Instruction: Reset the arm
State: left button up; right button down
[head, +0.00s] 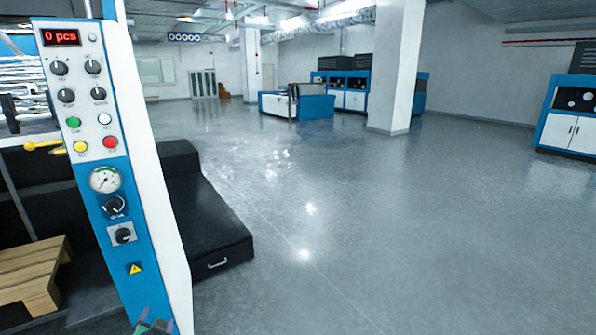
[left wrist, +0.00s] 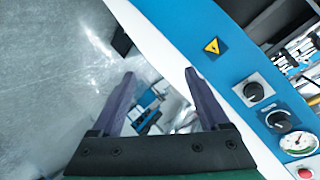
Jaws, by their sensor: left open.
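My left gripper (head: 154,326) shows only as fingertips at the bottom edge of the head view, in front of the lower end of the blue and white control panel (head: 130,215). In the left wrist view my left gripper (left wrist: 162,95) is open, with two dark fingers apart and nothing between them. There the control panel (left wrist: 235,85) stands to the right of the fingers, with a yellow warning triangle, knobs and a gauge. My right gripper is not in view.
A black step (head: 205,225) with a handle lies right of the panel. A wooden pallet (head: 35,275) sits at the lower left. The grey floor (head: 400,230) is wide and clear. A white pillar (head: 397,70) and blue machines (head: 300,103) stand farther back.

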pick_arm(q)
jog(key=s+d+f+g+h+p, duration=0.1)
jog(key=s+d+f+g+h, duration=0.3)
jog(key=s+f, duration=0.7)
jog(key=s+d+f+g+p, duration=0.2)
jog(key=s+d+f, duration=0.4)
jog(key=s+f, duration=0.5)
jog(key=s+d+f+g, duration=0.1)
jog(key=s+f, duration=0.2)
jog(key=s, duration=0.5)
jog(key=s+d+f+g+h+p, duration=0.1)
jog(key=s+f, duration=0.3)
jog(key=s, duration=0.4)
jog(key=s+d+f+n+g, duration=0.1)
jog(key=s+d+f+g, duration=0.1)
jog(key=s, duration=0.6)
jog(key=shift+f+g+h, duration=0.3)
jog(key=shift+f, duration=0.55)
jog(key=shift+c, duration=0.2)
